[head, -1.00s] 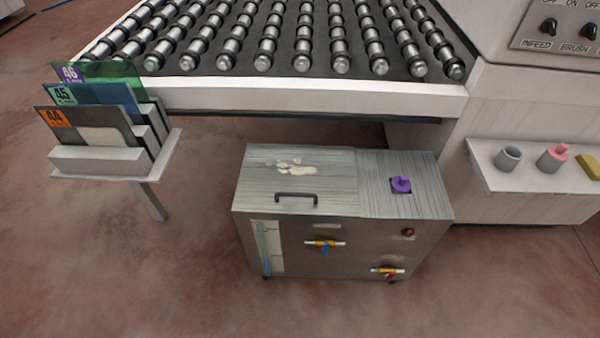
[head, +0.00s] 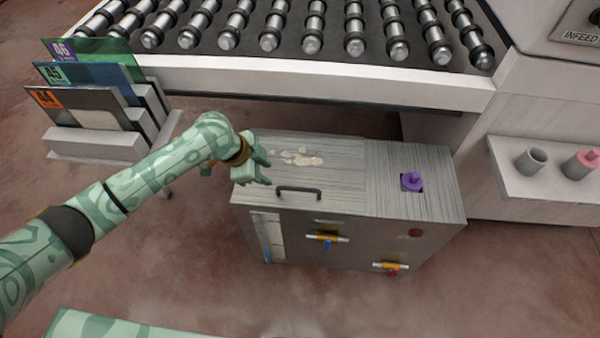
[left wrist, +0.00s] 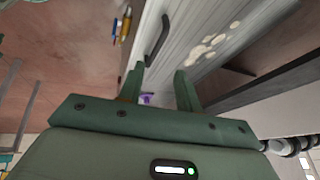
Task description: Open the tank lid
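The grey metal tank (head: 330,240) stands on the floor below the roller table. Its lid (head: 335,165) lies flat and closed on the left part of the top, with pale stains and a dark bar handle (head: 298,191) near the front edge. My left gripper (head: 265,172) is over the lid's left side, close to the handle but apart from it. In the left wrist view its two fingers (left wrist: 160,88) are spread with nothing between them, and the handle (left wrist: 157,42) shows beyond the fingertips. My right gripper is in neither view.
A purple knob (head: 412,181) sits on the tank's right top. Valves (head: 328,238) are on its front. A rack (head: 100,140) of numbered plates stands at the left. A shelf (head: 545,180) with cups is at the right. The roller table (head: 320,80) overhangs behind the tank.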

